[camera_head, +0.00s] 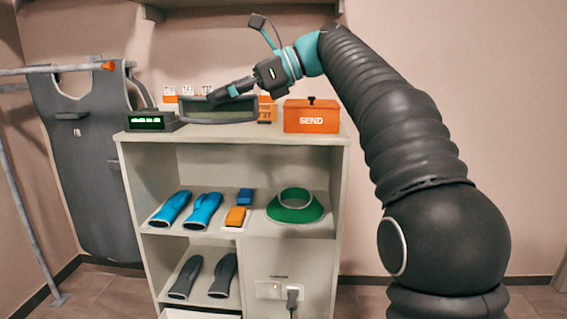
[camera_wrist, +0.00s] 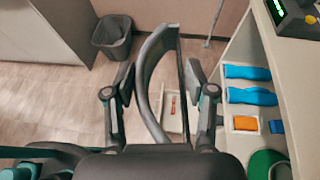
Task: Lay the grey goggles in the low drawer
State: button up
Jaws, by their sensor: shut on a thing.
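The grey goggles (camera_head: 222,114) are held above the cabinet's top in the head view. They also show between the fingers in the wrist view (camera_wrist: 149,80). My gripper (camera_head: 232,91) is shut on them; its fingers stand either side of them in the wrist view (camera_wrist: 160,82). The low drawer (camera_wrist: 180,123) shows as an open white tray behind the goggles, partly hidden by them, with a small orange-red item inside. In the head view only a white edge of it (camera_head: 198,314) shows at the bottom.
The cabinet (camera_head: 270,160) bears a green-lit display (camera_head: 150,121) and an orange SEND box (camera_head: 311,117). A grey apron (camera_head: 90,170) hangs left. A bin (camera_wrist: 112,37) stands on open floor.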

jog(key=w+d+f+m+t, duration=0.1)
jog(key=w+d+f, duration=0.25)
jog(key=f, duration=0.85)
jog(key=w+d+f+m+t, duration=0.1)
jog(key=w+d+f, duration=0.25)
jog(key=f, duration=0.75)
jog(key=w+d+f+m+t, duration=0.15)
jog(key=w+f, duration=0.35)
jog(key=f, duration=0.7)
jog(key=s+d+f+m+t+h, duration=0.2)
jog(key=d+f, duration=0.4)
jog(key=f, duration=0.3)
jog(key=s+d+f+m+t+h, duration=0.2)
jog(key=s+d+f+m+t, duration=0.2)
jog(key=f, duration=0.6)
jog(key=s+d+f+m+t+h, duration=0.3)
jog(key=d+f, duration=0.5)
jog(key=f, duration=0.2)
jog(key=shift+s+d, duration=0.25)
